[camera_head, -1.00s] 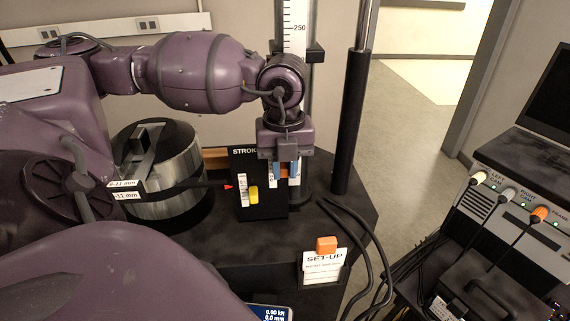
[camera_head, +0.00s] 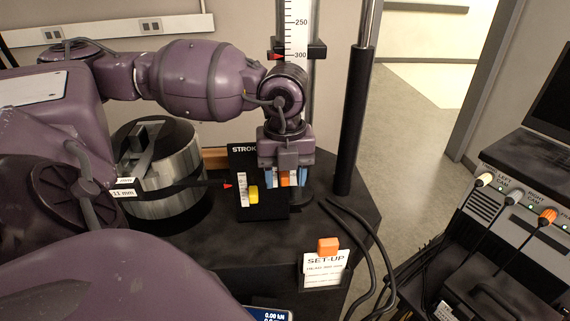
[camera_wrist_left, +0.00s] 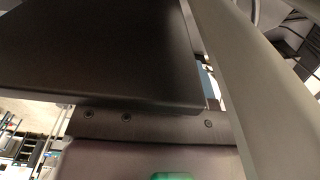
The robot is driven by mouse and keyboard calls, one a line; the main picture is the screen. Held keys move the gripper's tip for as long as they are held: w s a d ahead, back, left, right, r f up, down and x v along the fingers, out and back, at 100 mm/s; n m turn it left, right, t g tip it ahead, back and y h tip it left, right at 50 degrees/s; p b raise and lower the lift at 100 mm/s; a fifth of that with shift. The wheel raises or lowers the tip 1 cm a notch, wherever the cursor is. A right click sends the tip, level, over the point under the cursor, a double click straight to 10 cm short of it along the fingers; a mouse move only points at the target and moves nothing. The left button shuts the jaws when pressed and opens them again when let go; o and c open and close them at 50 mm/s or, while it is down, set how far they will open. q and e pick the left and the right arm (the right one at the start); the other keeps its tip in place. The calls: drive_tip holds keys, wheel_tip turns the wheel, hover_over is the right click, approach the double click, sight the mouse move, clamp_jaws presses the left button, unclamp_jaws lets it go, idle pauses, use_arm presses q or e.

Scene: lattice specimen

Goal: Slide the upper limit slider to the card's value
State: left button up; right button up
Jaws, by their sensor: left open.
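The black STROKE panel (camera_head: 243,164) stands at the middle of the bench, with white scales on its face. A yellow slider (camera_head: 253,194) sits on its left track. An orange slider (camera_head: 286,181) shows on the right, partly covered by my left gripper (camera_head: 287,179). The gripper points down with blue-tipped fingers apart, one on each side of the orange slider; I cannot tell if they touch it. Most of the right scale is hidden behind the gripper. The SET-UP card (camera_head: 326,269) stands under an orange block; its small print is unreadable. My right gripper is out of view.
A metal cylinder (camera_head: 167,177) stands left of the panel. A dark upright column (camera_head: 355,120) rises close to the right of my gripper. Black cables (camera_head: 362,237) run down the bench's right side. A console (camera_head: 520,225) with plugs is at far right.

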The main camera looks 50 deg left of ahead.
sight(285, 177)
use_arm(q)
drive_tip(key=shift+r, duration=0.15)
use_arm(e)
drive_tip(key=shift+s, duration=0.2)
use_arm(q)
drive_tip(key=shift+r, duration=0.25)
drive_tip(key=shift+r+p, duration=1.15)
drive_tip(key=shift+r, duration=0.75)
drive_tip(key=shift+r+p, duration=0.35)
drive_tip(key=shift+r, duration=0.55)
wheel_tip(285, 177, up, 10)
drive_tip(key=shift+r, duration=0.25)
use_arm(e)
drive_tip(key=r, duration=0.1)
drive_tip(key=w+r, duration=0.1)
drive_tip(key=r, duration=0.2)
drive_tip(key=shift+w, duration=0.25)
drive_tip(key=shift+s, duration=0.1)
